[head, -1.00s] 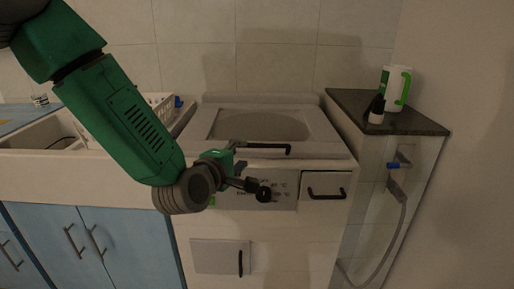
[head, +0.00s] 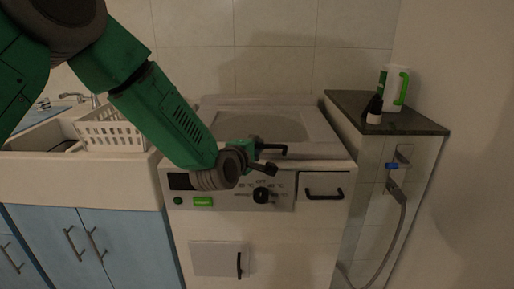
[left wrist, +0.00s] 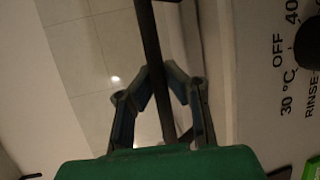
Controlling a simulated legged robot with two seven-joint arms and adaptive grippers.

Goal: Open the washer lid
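The washer (head: 185,228) stands in the middle of the head view, and its lid (head: 222,122) lies flat and closed on top. A dark lid handle (head: 284,148) runs along the lid's front edge. My left gripper (head: 270,158) is at this handle, with its arm covering the left part of the lid's front. In the left wrist view, the dark handle bar (left wrist: 150,35) passes between the two fingers of my left gripper (left wrist: 158,70). The fingertips lean inward close against both sides of the bar. My right gripper is not in view.
The control panel has a dark knob (head: 262,195) below the gripper, with a handled drawer (head: 323,193) beside it. A dark-topped counter (head: 350,104) at right holds a white-green jug (head: 393,90) and a small bottle (head: 374,112). A white basket (head: 108,132) stands left by the sink.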

